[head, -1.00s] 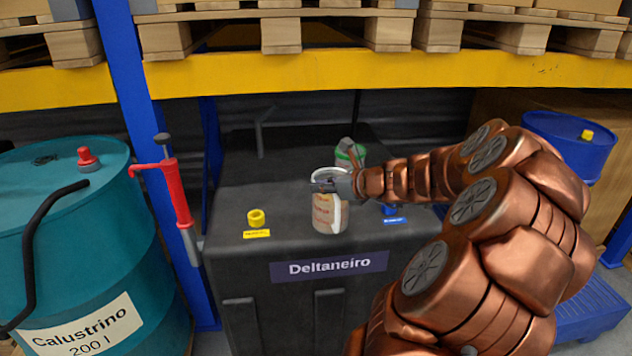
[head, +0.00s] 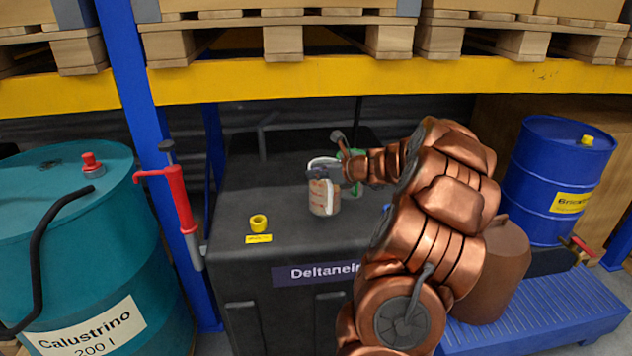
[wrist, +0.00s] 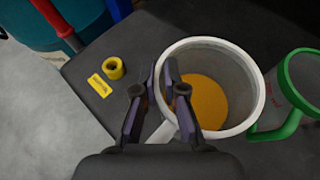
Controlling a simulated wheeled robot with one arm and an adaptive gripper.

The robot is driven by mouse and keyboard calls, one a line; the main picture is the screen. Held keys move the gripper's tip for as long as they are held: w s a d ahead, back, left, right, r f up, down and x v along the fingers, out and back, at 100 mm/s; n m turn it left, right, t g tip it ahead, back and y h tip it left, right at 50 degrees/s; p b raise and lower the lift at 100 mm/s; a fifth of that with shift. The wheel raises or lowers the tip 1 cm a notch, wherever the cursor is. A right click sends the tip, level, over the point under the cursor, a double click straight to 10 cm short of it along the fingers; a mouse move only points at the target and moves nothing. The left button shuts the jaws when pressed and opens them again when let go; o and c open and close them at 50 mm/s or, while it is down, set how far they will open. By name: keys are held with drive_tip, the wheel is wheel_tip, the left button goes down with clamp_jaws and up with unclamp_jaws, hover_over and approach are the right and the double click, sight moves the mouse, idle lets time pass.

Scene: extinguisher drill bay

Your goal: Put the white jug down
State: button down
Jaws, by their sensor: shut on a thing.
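The white jug (head: 322,198) is translucent with a white rim and handle, and a reddish marked front. In the wrist view the white jug (wrist: 232,60) is upright, with orange liquid inside. My gripper (head: 325,172) is shut on its handle side; the fingers (wrist: 160,75) are at the near rim and handle. The jug is over the black cabinet top (head: 285,225); I cannot tell whether its base touches. A clear jug with a green rim and handle (wrist: 296,85) stands close to its right; it shows partly behind my arm in the head view (head: 352,160).
A yellow cap (head: 258,222) with a yellow label sits on the top's front left. A red hand pump (head: 180,200) and teal drum (head: 75,235) stand left. A blue drum (head: 545,180) stands right. Yellow shelf beam (head: 350,75) runs above.

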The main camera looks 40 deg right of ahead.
sight(310, 183)
drive_tip(key=shift+w+d+f+p, duration=0.1)
drive_tip(key=shift+w+f+p, duration=0.1)
drive_tip(key=shift+f, duration=0.7)
drive_tip(key=shift+w+d+f+p, duration=0.1)
drive_tip(key=shift+f+p, duration=0.05)
drive_tip(key=shift+f, duration=0.8)
drive_tip(key=c, duration=1.2)
unclamp_jaws()
drive_tip(key=shift+c, duration=0.2)
